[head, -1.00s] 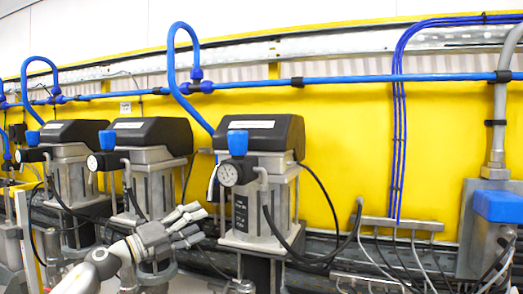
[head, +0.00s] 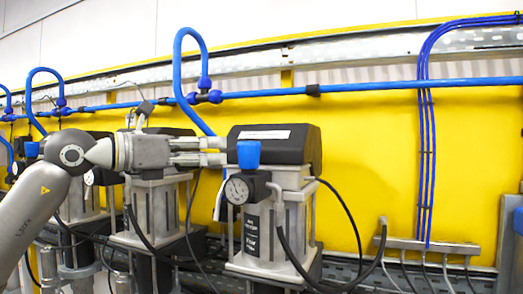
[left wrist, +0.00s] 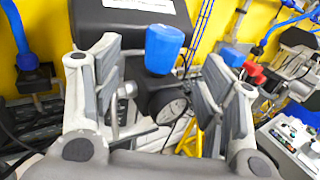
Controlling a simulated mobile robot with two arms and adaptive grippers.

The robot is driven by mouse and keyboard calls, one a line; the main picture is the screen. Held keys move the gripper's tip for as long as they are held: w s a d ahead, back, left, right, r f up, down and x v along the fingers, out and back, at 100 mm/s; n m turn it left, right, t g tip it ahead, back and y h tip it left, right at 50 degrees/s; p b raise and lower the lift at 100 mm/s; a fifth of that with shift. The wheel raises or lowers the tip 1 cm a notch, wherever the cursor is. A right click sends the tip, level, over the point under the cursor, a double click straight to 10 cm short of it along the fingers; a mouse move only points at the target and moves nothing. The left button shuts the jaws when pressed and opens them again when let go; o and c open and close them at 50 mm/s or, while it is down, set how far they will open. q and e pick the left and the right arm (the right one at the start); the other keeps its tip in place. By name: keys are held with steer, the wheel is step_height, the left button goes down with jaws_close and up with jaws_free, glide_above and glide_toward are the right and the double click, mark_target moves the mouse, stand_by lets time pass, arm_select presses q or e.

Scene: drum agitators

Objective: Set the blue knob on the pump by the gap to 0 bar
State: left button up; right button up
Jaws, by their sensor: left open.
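The pump by the gap (head: 268,215) is grey with a black top and stands right of centre in the head view. Its blue knob (head: 248,154) sits upright at the front, above a round white-faced gauge (head: 238,190). The needle's reading is too small to tell. My left gripper (head: 224,151) comes in from the left with its fingertips just left of the knob, at about its height. In the left wrist view the fingers (left wrist: 160,58) are spread open, with the blue knob (left wrist: 163,47) appearing between them, apart from both. The gauge (left wrist: 172,110) shows below it. My right gripper is out of view.
Similar pumps stand to the left, partly hidden by my left arm; one more blue knob (head: 31,149) shows there. A blue hose (head: 181,75) loops above the pump. Black cables hang at its front and right. Bare yellow wall (head: 370,150) lies to the right.

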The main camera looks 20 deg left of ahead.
mark_target(239, 149)
arm_select(q)
steer(key=p+x, duration=0.2)
steer(key=x, duration=0.2)
steer(key=p+x, duration=0.2)
steer(key=x, duration=0.3)
steer(key=shift+w+d+r+p, duration=0.1)
steer(key=shift+d+r+p, duration=0.1)
steer(key=shift+p, duration=0.1)
steer(key=shift+w+d, duration=0.25)
steer(key=shift+w, duration=0.1)
steer(key=shift+f, duration=0.1)
steer(key=c, duration=1)
